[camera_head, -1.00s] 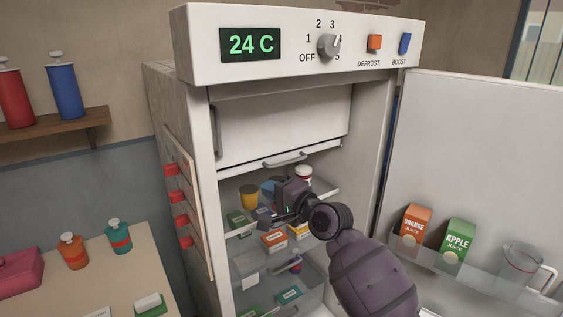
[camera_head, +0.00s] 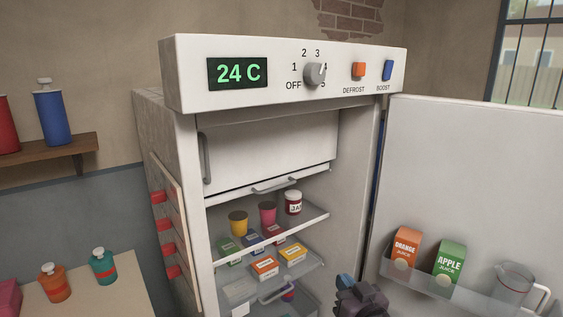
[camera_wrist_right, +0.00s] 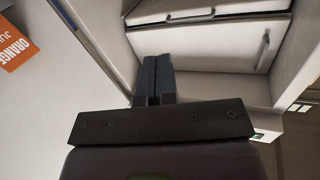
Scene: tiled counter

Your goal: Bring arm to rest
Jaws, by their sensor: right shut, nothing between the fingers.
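My right gripper (camera_head: 346,281) shows at the bottom of the head view, in front of the open fridge's lower shelves. Only its dark wrist and fingers show there; the rest of the arm is below the frame. In the right wrist view its two dark fingers (camera_wrist_right: 158,80) lie together, shut and empty, with pale fridge surfaces beyond them. My left gripper is in neither view.
The open fridge (camera_head: 354,160) holds cups, a jar (camera_head: 293,203) and small boxes. Its door (camera_head: 470,180) stands open at right, with an orange juice carton (camera_head: 406,247), an apple juice carton (camera_head: 448,262) and a pitcher (camera_head: 512,284) in its rack.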

